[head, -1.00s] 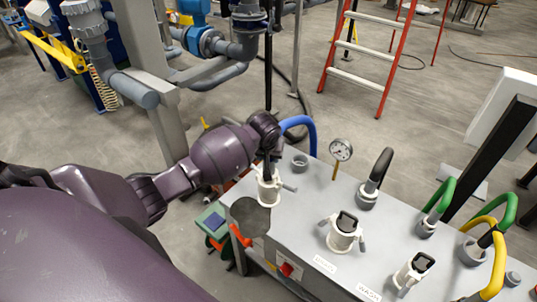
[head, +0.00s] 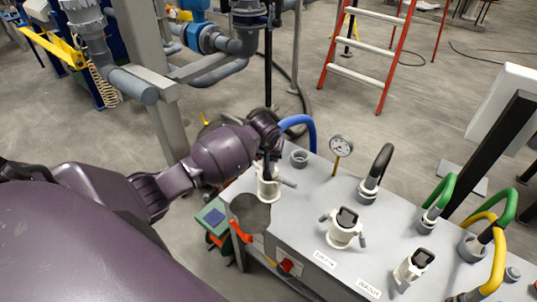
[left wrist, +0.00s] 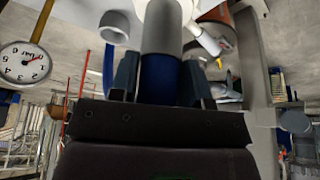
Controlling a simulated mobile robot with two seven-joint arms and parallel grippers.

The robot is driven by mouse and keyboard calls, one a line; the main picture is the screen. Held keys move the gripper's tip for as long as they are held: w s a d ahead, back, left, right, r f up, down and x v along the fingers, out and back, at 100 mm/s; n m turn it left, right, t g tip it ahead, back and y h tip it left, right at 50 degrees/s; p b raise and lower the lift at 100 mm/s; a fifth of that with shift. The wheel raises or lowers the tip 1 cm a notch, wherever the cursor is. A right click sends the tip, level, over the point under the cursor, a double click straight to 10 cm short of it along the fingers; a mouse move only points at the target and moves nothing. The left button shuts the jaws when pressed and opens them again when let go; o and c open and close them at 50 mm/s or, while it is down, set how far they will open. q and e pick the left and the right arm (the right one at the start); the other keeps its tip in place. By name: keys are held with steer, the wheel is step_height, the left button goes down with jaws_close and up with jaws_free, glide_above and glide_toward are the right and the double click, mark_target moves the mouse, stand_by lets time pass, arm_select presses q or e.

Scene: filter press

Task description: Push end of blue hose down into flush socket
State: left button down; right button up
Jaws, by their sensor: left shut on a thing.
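My left gripper (head: 268,160) is shut on the blue hose (head: 301,122) near its end, at the bench's far left corner. In the left wrist view, the blue hose (left wrist: 160,78) runs between the two fingers and ends in a grey cuff (left wrist: 161,28). The cuff points at a white fitting with side levers (head: 268,188), the likely flush socket, directly below the gripper. The cuff and fitting look in line and very close. I cannot tell how deep the cuff sits. My right gripper is not in view.
An open grey socket (head: 299,158) and a pressure gauge (head: 341,147) stand beside the fitting. Black (head: 380,166), green and yellow hoses and two capped white fittings (head: 344,227) occupy the bench (head: 300,205). A red ladder (head: 380,60) stands behind.

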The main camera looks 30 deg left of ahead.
arm_select(q)
steer(key=c, duration=0.5)
jaws_free()
steer(key=v, duration=1)
steer(key=shift+s+r, duration=0.2)
steer(key=shift+r, duration=0.15)
steer(key=shift+d, duration=0.1)
